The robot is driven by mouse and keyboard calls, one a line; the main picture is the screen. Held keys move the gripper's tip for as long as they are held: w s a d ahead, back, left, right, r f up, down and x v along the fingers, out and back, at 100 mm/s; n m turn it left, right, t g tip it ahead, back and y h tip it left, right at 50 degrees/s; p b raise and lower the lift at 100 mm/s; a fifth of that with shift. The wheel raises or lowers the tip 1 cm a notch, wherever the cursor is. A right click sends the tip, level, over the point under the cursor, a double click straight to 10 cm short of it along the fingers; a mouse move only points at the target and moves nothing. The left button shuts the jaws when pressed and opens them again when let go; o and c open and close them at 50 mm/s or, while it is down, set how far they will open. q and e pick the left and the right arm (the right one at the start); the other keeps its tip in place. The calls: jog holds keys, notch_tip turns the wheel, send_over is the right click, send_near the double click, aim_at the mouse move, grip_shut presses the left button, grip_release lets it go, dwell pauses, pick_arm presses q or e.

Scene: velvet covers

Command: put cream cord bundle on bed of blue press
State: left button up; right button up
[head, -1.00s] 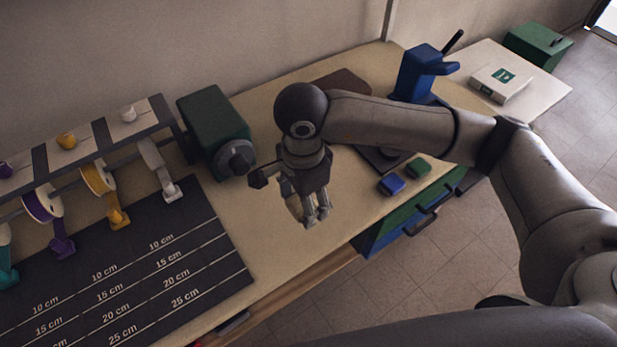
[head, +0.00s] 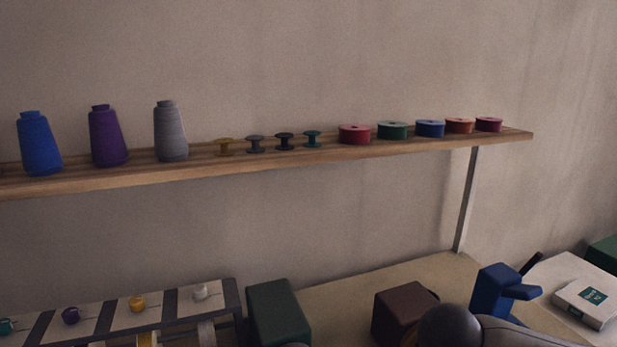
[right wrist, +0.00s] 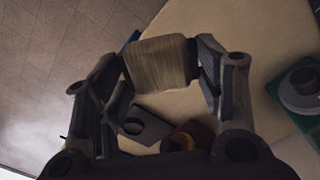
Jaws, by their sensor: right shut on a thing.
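The blue press (head: 494,291) stands at the lower right of the head view, with a dark lever. Its bed is hidden below the frame. My right gripper is out of the head view; only a dark joint and part of the arm show at the bottom. My left gripper is in neither view.
A wall shelf (head: 300,158) holds cones, spools and tins. Below it are a spool rack (head: 175,314), a dark green machine (head: 277,314) and a brown block (head: 402,311). A white box (head: 586,303) lies right of the press. Bare tabletop (head: 350,292) shows behind the brown block.

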jog(key=d+n, duration=0.1)
jog(key=n, duration=0.1)
jog(key=s+d+r+n, duration=0.1)
jog(key=shift+d+n, duration=0.3)
jog(key=shift+f, duration=0.1)
dwell(0.4)
